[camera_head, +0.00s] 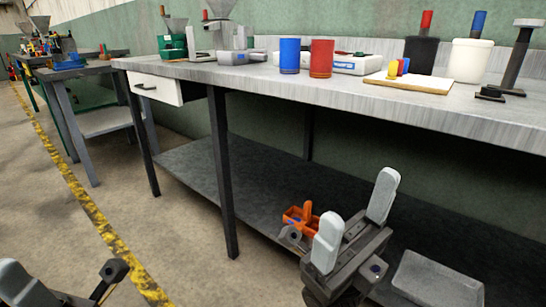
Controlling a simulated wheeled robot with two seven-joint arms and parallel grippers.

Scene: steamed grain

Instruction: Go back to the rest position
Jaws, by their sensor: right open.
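My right gripper (358,205) is at the bottom right of centre in the head view. Its two pale fingers are spread apart, with nothing between them. It shows below the tabletop, in front of the lower shelf. Part of my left gripper (18,284) shows in the bottom left corner, over the floor. Only one pale finger of it is clear, and the rest is cut off by the frame edge.
The workbench (480,115) bears a blue cup (289,56), a red cup (321,59), a board (408,82), a white container (469,61) and a black container (420,55). Floor is open at left.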

